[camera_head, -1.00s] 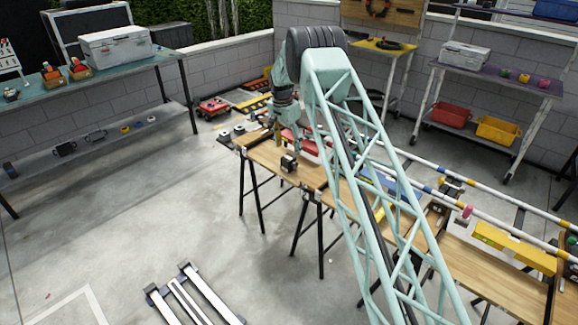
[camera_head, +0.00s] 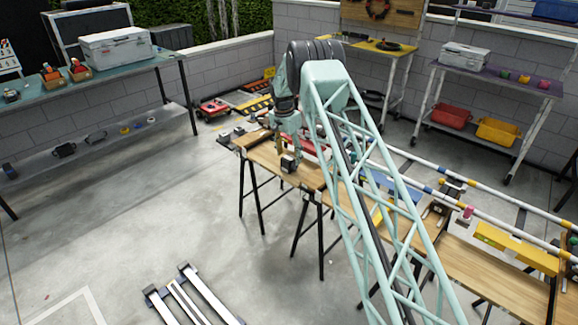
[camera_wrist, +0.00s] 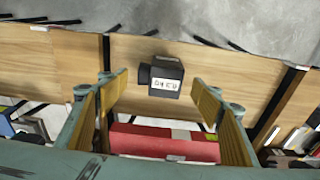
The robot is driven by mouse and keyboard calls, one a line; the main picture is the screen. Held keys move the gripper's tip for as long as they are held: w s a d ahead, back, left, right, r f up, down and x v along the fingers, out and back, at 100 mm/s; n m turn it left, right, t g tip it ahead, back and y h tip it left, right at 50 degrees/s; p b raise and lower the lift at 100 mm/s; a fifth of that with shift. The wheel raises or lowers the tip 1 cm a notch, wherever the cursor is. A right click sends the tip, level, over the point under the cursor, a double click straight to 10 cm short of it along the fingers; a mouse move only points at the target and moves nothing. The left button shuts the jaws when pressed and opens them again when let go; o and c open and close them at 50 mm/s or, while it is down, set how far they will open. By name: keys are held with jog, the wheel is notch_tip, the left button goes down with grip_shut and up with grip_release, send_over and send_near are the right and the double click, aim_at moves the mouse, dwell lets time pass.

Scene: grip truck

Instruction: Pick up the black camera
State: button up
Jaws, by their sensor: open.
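The black camera (camera_wrist: 166,76), a small dark box with a white label, stands on the wooden table (camera_wrist: 225,65) in the wrist view. It also shows in the head view (camera_head: 289,163) near the table's front edge. My gripper (camera_wrist: 162,82) is open, its two yellow-padded fingers spread to the left and right of the camera in the picture. The camera lies at and slightly beyond the fingertips, and neither finger visibly touches it. In the head view my gripper hangs just behind and above the camera, partly hidden by my arm.
A red case (camera_wrist: 160,142) lies below the gripper in the wrist view, close to the camera. Striped rails (camera_head: 430,190) run along the tables at right. A yellow block (camera_head: 515,248) lies farther right. Open floor (camera_head: 120,220) is in front of the tables.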

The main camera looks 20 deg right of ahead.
aim_at(290, 159)
jog(key=shift+w+d+f+b, duration=0.15)
jog(key=shift+f+b, duration=0.15)
jog(key=shift+f, duration=0.85)
jog(key=shift+s+d+f+b, duration=0.1)
jog(key=shift+f+b, duration=0.15)
jog(key=shift+f, duration=0.85)
jog(key=shift+c, duration=0.2)
jog(key=c, duration=1.1)
